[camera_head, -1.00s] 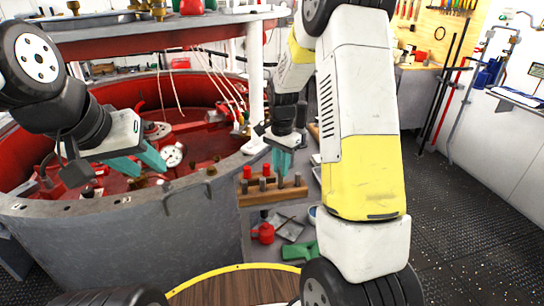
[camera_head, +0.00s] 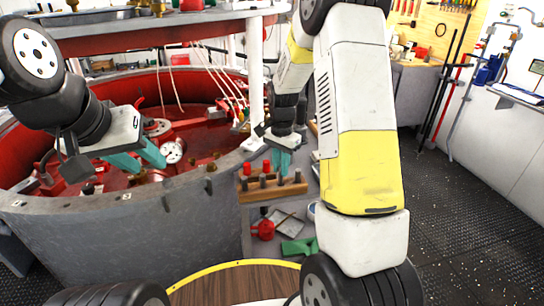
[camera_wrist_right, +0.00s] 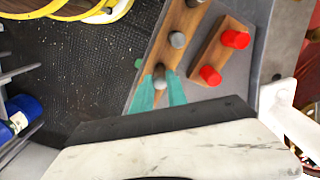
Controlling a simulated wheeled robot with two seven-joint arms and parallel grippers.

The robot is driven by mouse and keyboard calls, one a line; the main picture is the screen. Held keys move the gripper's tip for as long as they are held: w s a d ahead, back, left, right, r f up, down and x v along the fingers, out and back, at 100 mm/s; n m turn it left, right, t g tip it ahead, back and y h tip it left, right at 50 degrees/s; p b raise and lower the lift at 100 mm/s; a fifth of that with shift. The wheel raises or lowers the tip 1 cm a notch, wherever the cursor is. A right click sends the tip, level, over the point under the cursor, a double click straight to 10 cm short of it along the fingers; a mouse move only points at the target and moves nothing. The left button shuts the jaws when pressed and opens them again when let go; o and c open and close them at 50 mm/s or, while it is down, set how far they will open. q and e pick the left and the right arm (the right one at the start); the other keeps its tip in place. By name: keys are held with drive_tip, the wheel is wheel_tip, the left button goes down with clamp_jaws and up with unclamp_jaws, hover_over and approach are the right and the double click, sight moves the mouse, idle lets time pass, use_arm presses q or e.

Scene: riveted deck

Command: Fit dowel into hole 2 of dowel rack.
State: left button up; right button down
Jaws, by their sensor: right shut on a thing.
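The dowel rack (camera_head: 256,196) is a wooden block with several grey dowels standing in a row, below my right gripper. It also shows in the right wrist view (camera_wrist_right: 166,58). My right gripper (camera_head: 281,166) points down over the rack, its teal fingers shut on a grey dowel (camera_wrist_right: 160,76). That dowel's lower end is hidden by my fingers and the rack, so I cannot tell how deep it sits. Another grey dowel (camera_wrist_right: 177,40) stands beside it in the row. My left gripper (camera_head: 146,166) is open and empty over the round red-lined tub.
A second wooden block (camera_wrist_right: 208,58) with two red pegs (camera_wrist_right: 235,39) lies beside the rack. The round grey tub wall (camera_head: 120,225) stands close on the left. A red can (camera_head: 263,229) and a green cloth (camera_head: 298,247) lie below the rack. Black floor is clear on the right.

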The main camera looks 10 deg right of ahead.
drive_tip(key=shift+f, duration=0.6)
idle(0.3)
drive_tip(key=c, duration=1.2)
unclamp_jaws()
drive_tip(key=shift+c, duration=0.2)
wheel_tip(320, 180, up, 7)
drive_tip(key=shift+f, duration=0.1)
drive_tip(key=shift+r, duration=0.45)
